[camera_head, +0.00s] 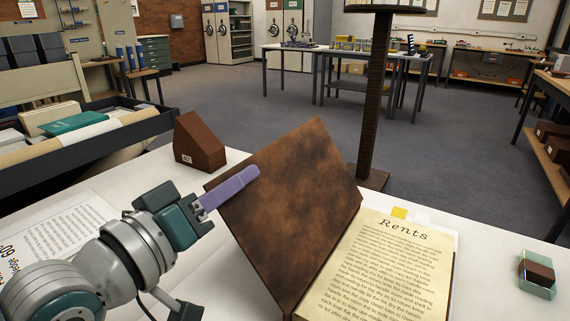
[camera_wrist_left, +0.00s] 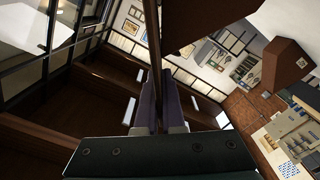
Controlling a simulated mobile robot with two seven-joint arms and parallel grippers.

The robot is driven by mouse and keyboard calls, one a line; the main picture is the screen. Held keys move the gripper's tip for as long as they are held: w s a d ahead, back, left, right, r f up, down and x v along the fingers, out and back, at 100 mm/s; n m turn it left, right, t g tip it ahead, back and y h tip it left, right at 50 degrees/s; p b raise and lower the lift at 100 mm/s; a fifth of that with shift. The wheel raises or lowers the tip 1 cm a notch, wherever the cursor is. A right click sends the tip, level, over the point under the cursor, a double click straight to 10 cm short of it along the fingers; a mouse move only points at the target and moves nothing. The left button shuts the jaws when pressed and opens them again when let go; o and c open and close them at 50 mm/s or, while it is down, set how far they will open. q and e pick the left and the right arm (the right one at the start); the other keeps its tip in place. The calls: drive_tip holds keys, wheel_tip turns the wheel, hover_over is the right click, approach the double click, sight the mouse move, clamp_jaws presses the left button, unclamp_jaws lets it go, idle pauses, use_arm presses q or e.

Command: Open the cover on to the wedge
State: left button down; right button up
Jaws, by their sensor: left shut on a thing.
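The book lies on the white table with its page headed "Rents" (camera_head: 385,265) showing. Its mottled brown cover (camera_head: 290,205) is raised and tilted, standing up from the left side of the page. My left gripper (camera_head: 246,178), with purple fingers, is shut on the cover's left edge. In the left wrist view the cover's thin edge (camera_wrist_left: 152,45) runs between the fingers (camera_wrist_left: 158,90). A dark brown wedge (camera_head: 198,145) with a small white label stands on the table behind and left of the cover, apart from it. The wedge also shows in the left wrist view (camera_wrist_left: 276,65). My right gripper is out of view.
A printed sheet (camera_head: 50,240) lies at the left of the table. A dark tray (camera_head: 150,124) with rolls and boxes stands beyond it. A small glassy block with a brown band (camera_head: 537,274) sits at the right. A dark post (camera_head: 374,100) rises behind the book.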

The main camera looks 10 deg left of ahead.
use_arm(q)
drive_tip(key=shift+d+r+p, duration=0.1)
drive_tip(key=shift+r+p, duration=0.1)
drive_tip(key=shift+p, duration=0.1)
drive_tip(key=d+m+p, duration=0.1)
drive_tip(key=s+d+r+m+p, duration=0.1)
drive_tip(key=p, duration=0.1)
drive_tip(key=shift+d+r, duration=0.25)
drive_tip(key=shift+d, duration=0.15)
drive_tip(key=shift+f, duration=0.1)
drive_tip(key=c, duration=1)
unclamp_jaws()
